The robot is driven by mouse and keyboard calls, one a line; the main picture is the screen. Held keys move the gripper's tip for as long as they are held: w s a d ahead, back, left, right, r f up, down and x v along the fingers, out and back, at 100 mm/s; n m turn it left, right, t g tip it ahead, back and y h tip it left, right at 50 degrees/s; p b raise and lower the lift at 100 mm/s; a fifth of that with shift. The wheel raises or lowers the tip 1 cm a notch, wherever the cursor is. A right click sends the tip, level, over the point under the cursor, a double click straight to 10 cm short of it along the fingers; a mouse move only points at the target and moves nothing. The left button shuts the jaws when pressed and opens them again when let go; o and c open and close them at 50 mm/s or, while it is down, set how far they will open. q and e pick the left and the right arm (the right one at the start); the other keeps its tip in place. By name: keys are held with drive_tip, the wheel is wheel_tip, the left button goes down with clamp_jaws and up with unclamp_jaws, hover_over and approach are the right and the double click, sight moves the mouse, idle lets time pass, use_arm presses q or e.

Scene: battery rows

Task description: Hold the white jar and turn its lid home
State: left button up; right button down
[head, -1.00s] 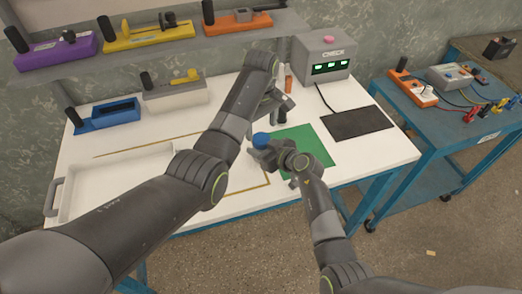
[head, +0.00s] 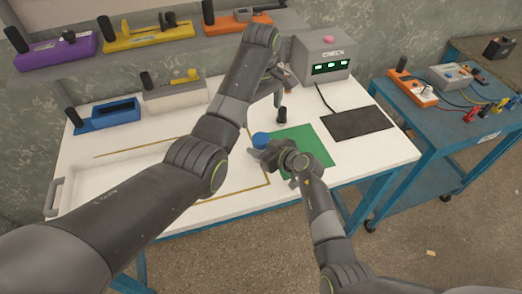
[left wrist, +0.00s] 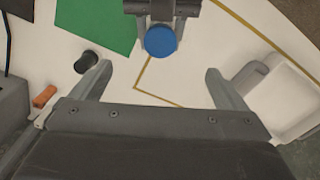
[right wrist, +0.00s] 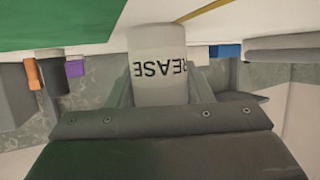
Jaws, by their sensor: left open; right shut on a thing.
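The white jar (right wrist: 158,65) is in my right gripper (right wrist: 160,95), with a finger on each side. Its printed text reads upside down in the right wrist view. The blue lid (head: 261,139) sits on top of the jar, also seen in the left wrist view (left wrist: 160,40). How far the lid is turned cannot be told. In the head view my right gripper (head: 264,152) holds the jar by the left edge of the green mat (head: 305,143). My left gripper (left wrist: 158,72) is open and empty, above the table and apart from the lid.
A black cylinder (head: 282,116) stands behind the mat, close to my left gripper's left finger in its wrist view. An orange object (left wrist: 44,97) lies near the grey CHECK box (head: 322,57). A dark pad (head: 356,122) is at right, a white tray (head: 68,190) at left.

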use_arm(q)
drive_tip(key=shift+r, duration=0.7)
use_arm(e)
drive_tip(key=c, duration=0.6)
unclamp_jaws()
drive_tip(key=shift+c, duration=0.2)
drive_tip(key=shift+s+d+r, duration=0.25)
drive_tip(key=shift+s+d, duration=0.15)
use_arm(q)
wheel_tip(320, 180, up, 2)
drive_tip(key=shift+r+p, duration=0.1)
drive_tip(key=shift+p, duration=1.05)
use_arm(e)
drive_tip(key=v, duration=1.6)
drive_tip(key=shift+s, duration=0.1)
